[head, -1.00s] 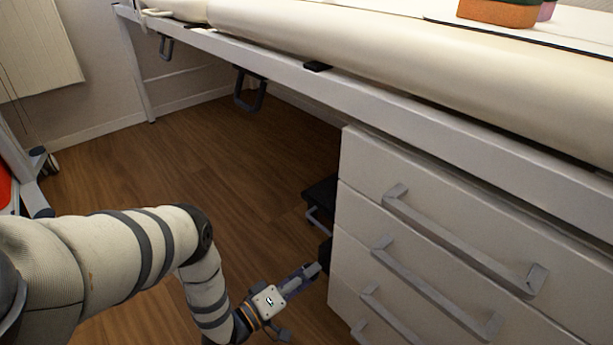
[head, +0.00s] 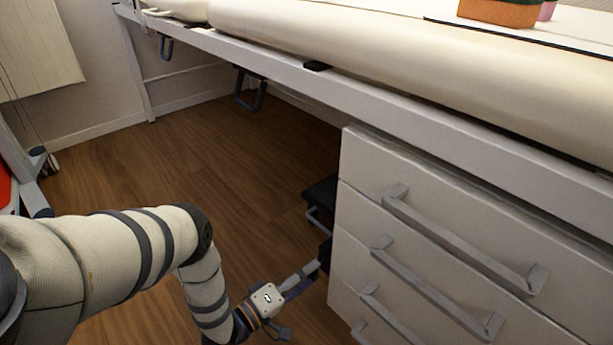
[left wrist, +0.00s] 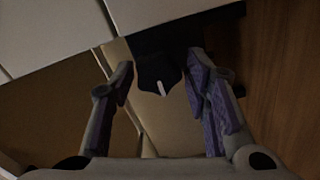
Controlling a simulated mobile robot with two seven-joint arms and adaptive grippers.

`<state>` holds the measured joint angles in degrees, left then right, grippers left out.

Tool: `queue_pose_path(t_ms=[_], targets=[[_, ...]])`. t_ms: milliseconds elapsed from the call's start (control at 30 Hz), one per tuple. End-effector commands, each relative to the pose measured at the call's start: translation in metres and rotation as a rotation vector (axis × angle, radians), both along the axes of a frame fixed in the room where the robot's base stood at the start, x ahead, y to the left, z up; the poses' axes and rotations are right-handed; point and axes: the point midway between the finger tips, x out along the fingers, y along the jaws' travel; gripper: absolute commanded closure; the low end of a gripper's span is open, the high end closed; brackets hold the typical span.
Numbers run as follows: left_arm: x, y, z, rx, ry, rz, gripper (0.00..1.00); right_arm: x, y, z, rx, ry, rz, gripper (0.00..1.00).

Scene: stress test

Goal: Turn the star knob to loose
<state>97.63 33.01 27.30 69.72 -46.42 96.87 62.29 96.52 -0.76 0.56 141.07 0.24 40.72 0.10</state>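The star knob (left wrist: 158,74) is dark, with a short white line on its face that tilts slightly from upright. In the head view it is a small dark shape (head: 325,252) at the left side of the drawer unit, partly hidden. My left gripper (head: 314,274) reaches toward it from the lower left. In the left wrist view its two purple-padded fingers stand on either side of the knob, with a narrow gap showing on each side. The fingers are open; whether the tips reach past the knob's face is unclear. My right gripper is not in view.
The white drawer unit (head: 385,168) with grey bar handles stands close to the right of my gripper. A long table-like frame with a pale padded top (head: 400,50) runs above. A dark pedal-like part (head: 320,195) lies behind the knob. Wooden floor (head: 170,165) is free on the left.

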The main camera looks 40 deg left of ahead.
Motion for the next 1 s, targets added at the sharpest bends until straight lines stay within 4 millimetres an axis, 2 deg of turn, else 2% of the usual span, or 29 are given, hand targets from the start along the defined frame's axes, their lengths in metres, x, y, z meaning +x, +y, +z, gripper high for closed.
queue_pose_path(t_ms=[267,367,733,833,1000], targets=[[0.0,-0.001,0.0,-0.001,0.0,-0.003,0.47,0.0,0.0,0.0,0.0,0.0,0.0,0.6],[-0.007,-0.001,-0.001,-0.001,0.001,-0.003,0.47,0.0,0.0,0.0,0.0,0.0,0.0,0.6],[-0.098,0.007,-0.001,0.0,0.003,-0.001,0.47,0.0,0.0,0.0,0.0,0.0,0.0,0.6],[-0.113,0.008,-0.001,0.0,0.002,-0.003,0.47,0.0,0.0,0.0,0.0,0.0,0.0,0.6],[-0.12,0.009,0.0,0.0,0.0,-0.002,0.47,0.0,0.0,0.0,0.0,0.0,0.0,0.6]])
